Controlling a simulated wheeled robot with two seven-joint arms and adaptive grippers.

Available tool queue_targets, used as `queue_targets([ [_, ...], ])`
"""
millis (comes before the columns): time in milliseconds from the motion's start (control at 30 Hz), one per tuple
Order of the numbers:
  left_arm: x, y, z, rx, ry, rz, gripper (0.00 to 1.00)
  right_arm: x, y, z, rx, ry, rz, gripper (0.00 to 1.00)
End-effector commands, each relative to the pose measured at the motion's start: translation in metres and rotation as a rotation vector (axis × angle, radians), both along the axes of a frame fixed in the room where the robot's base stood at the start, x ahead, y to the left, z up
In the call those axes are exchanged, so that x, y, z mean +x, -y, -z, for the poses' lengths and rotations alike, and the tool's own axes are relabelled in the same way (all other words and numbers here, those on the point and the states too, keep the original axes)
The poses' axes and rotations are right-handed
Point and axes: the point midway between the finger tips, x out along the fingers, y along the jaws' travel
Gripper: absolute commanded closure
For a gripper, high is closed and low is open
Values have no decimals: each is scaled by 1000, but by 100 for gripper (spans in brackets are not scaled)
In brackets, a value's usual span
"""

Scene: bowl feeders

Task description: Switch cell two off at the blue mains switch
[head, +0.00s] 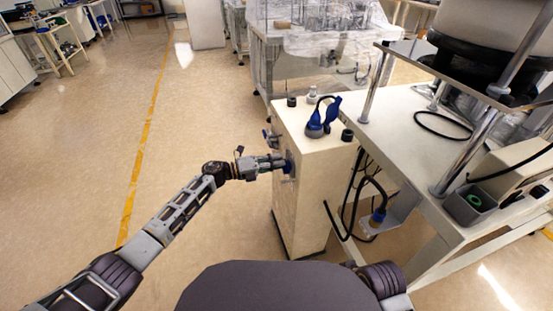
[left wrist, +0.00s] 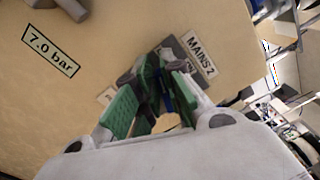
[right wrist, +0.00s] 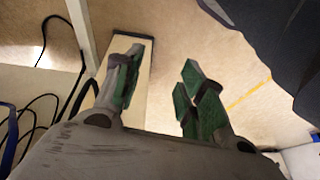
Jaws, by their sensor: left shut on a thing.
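The blue mains switch (head: 288,165) is on the left face of a cream cabinet (head: 308,205). My left gripper (head: 279,162) is at that face, shut on the switch. In the left wrist view, the green finger pads stand on either side of the blue handle (left wrist: 166,96), below a label reading MAINS 2 (left wrist: 201,53). The fingers partly hide the handle, so I cannot tell its setting. My right gripper (right wrist: 157,84) is open and empty in the right wrist view, with floor and a cream cabinet beyond; it does not show in the head view.
A 7.0 bar label (left wrist: 50,51) is on the same face. A blue item with a hose (head: 318,128) and dark knobs lie on the cabinet top. A feeder table (head: 405,150) with hanging cables stands to the right. The floor (head: 90,150) at left is clear.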

Motion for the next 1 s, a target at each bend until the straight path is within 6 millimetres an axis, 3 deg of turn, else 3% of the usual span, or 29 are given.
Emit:
queue_targets([
  [33, 1, -1, 0, -6, -24, -3, 100, 0, 1, -5, -6, -6, 0, 60],
  [600, 3, -2, 8, -102, -320, -4, 100, 0, 6, 27, -30, -59, 7, 60],
  [1000, 3, -2, 10, -126, -390, -4, 100, 2, 7, 34, -37, -69, 9, 60],
])
